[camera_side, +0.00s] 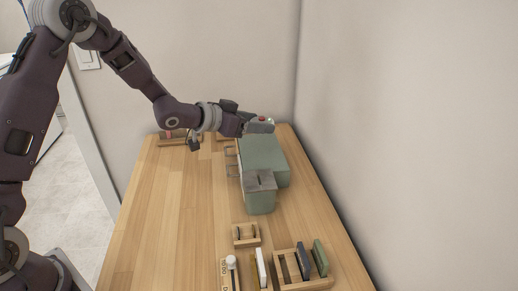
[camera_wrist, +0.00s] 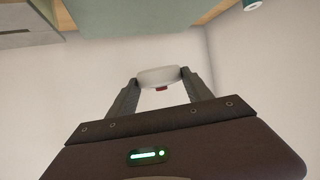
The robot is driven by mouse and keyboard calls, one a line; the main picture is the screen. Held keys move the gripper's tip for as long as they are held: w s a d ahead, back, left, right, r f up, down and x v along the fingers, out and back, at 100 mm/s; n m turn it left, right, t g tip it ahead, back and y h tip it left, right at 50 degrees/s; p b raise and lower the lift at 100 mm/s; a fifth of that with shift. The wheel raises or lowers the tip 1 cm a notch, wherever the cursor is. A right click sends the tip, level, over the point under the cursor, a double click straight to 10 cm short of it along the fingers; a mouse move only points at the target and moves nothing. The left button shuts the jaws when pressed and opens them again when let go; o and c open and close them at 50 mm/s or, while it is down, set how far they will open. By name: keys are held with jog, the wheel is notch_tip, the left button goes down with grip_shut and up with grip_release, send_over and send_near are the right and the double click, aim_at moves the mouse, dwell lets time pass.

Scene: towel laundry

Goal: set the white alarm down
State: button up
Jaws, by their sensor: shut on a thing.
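My gripper (camera_side: 261,126) is at the back of the table, by the far top end of the green cabinet (camera_side: 264,158). The alarm sits between the fingertips, against a background of plain wall. In the side view the fingers mostly hide it, and I cannot tell whether it touches the cabinet top.
A smaller green box with a grey slotted top (camera_side: 260,182) stands at the cabinet's near end. Wooden racks with upright pieces (camera_side: 304,284) stand at the front right. A small wooden tray (camera_side: 246,242) is nearby. The table's left side (camera_side: 180,220) is clear. Walls close the back and right.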

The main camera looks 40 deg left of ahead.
aim_at(255, 154)
notch_tip(255, 154, down, 7)
jog(key=shift+a+f, duration=0.1)
jog(key=o, duration=1.4)
jog(key=shift+f, duration=0.1)
jog(key=shift+s+r, duration=0.2)
jog(key=shift+r, duration=0.05)
jog(key=v, duration=1.1)
jog(key=shift+s+a+r, duration=0.15)
jog(key=shift+s, duration=0.15)
